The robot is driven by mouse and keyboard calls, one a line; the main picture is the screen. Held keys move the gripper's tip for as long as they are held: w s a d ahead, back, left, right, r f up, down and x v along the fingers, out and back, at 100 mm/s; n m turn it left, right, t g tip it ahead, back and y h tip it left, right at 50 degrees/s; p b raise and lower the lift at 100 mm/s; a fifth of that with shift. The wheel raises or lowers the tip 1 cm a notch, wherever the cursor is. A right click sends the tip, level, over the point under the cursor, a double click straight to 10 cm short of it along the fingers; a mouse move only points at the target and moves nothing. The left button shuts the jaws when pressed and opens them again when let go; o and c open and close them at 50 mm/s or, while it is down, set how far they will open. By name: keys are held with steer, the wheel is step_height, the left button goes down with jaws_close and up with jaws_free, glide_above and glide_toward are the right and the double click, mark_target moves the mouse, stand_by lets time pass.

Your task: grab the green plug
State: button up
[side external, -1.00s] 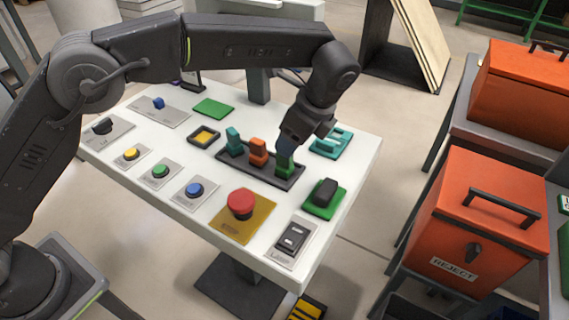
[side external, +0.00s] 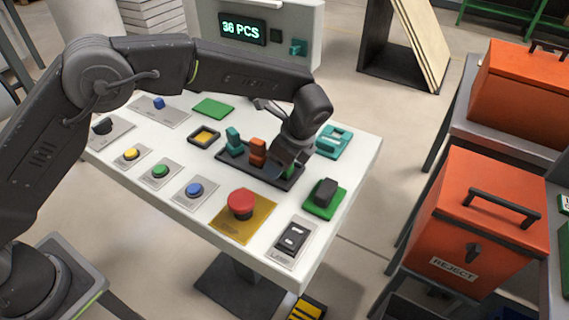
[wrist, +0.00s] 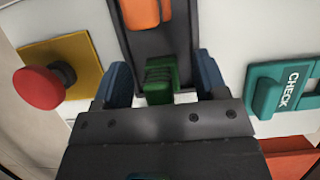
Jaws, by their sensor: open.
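The green plug (wrist: 161,80) stands in the dark tray (wrist: 155,43), at its end, and shows between my two blue fingers in the wrist view. In the side external view the green plug (side external: 289,170) is mostly hidden behind my gripper (side external: 287,166). My gripper (wrist: 160,82) is open, with one finger on each side of the plug. Small gaps seem to show between the plug and the fingers. The orange plug (side external: 258,151) and the teal plug (side external: 233,140) stand in the same tray.
A red button (side external: 241,204) on a yellow plate and a teal CHECK fixture (side external: 333,141) flank the tray. A green plate with a black block (side external: 325,193) lies near the right edge of the white table (side external: 345,163). A display reading 36 PCS (side external: 243,31) stands behind.

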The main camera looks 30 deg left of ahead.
steer(key=c, duration=1)
steer(key=shift+r, duration=0.15)
steer(key=shift+c, duration=0.2)
